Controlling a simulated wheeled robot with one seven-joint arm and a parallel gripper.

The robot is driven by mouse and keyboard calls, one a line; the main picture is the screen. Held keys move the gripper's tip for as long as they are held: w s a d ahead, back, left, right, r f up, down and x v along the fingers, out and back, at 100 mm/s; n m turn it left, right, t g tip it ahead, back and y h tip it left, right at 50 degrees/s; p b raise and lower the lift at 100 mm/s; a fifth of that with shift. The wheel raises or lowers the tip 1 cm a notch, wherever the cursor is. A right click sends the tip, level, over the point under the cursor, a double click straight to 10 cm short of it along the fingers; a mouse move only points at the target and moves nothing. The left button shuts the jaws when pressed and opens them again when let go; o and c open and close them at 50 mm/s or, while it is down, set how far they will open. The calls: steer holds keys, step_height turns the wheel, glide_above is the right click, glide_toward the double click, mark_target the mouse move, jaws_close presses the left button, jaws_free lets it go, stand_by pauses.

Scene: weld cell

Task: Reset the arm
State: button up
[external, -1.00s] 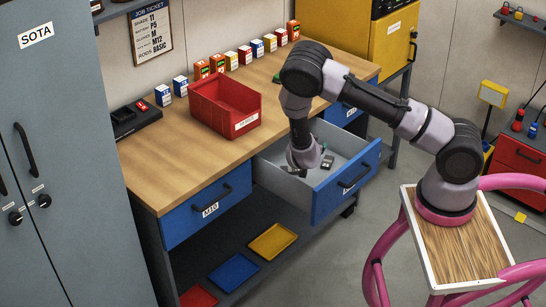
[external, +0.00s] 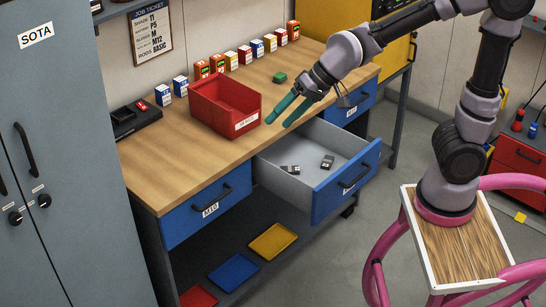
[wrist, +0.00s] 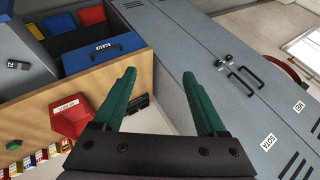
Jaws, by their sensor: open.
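My gripper (external: 282,112) is raised above the workbench (external: 160,180), near its front edge and to the right of the red bin (external: 235,118). Its two green fingers are apart with nothing between them. They also show in the wrist view (wrist: 163,100), empty. Below my gripper, the middle drawer (external: 345,185) is pulled out. Two small dark items (external: 327,161) lie apart on the drawer's floor.
A small green block (external: 280,78) lies on the benchtop behind my gripper. Several small boxes (external: 231,60) line the back of the bench. A grey cabinet (external: 70,150) stands at left. Coloured trays (external: 272,241) lie on the lower shelf.

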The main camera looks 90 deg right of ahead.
steer(key=s+a+r+n, duration=0.2)
steer(key=s+a, duration=0.1)
steer(key=s, duration=0.3)
steer(key=s+a+r+n, duration=0.2)
steer(key=s+a, duration=0.1)
steer(key=s, duration=0.4)
steer(key=s+a+r+n+g+y, duration=0.1)
steer(key=s+a+r+n, duration=0.1)
steer(key=s, duration=0.4)
steer(key=shift+s+a+n, duration=0.3)
steer(key=shift+a+n, duration=0.1)
steer(key=shift+a, duration=0.15)
steer(key=shift+r, duration=0.1)
